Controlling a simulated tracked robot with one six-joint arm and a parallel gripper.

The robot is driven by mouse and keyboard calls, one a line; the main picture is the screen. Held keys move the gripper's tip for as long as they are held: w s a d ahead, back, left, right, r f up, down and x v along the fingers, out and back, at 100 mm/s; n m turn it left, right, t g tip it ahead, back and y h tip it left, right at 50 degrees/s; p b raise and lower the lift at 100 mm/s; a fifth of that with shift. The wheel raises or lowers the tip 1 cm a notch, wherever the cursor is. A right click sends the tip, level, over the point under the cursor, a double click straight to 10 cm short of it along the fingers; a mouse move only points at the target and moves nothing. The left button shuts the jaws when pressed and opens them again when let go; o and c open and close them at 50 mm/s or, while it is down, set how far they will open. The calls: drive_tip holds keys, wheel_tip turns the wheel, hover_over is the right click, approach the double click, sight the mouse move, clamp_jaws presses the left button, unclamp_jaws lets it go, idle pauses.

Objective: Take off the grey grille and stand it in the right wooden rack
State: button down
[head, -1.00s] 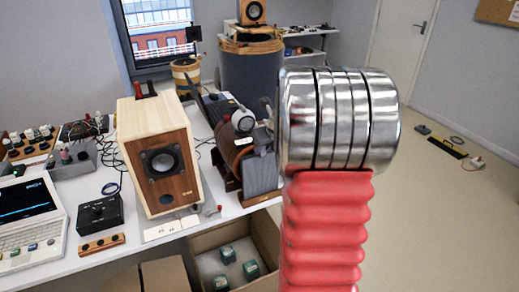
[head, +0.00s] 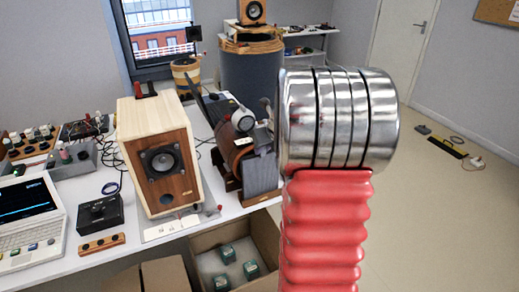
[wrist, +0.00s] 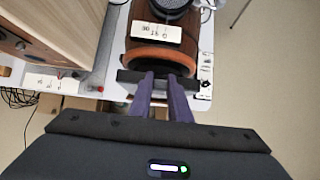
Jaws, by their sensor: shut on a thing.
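The grey grille (head: 260,175) is upright in the head view, at the table's right end, away from the speaker cabinet. Its lower edge is at the brown wooden rack (head: 258,199); I cannot tell how far it sits in a slot. In the wrist view the grille shows from above as a thin dark bar (wrist: 130,76). My gripper (wrist: 163,77) is shut on its top edge. My own arm hides most of the gripper in the head view. The pale wooden speaker (head: 140,125) has its driver cone (head: 161,161) bare.
A round wooden-rimmed thing (wrist: 160,60) with a white label (wrist: 158,31) stands close behind the grille. An open cardboard box (head: 205,240) with several small green-sided items is below the table edge. A laptop (head: 30,222) and a black box (head: 100,215) are left.

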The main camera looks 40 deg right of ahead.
drive_tip(key=shift+f, duration=0.6)
idle(0.6)
drive_tip(key=c, duration=1.6)
unclamp_jaws()
drive_tip(key=shift+o, duration=0.2)
drive_tip(key=v, duration=1.3)
drive_tip(key=shift+s+r, duration=0.2)
drive_tip(key=shift+s, duration=0.1)
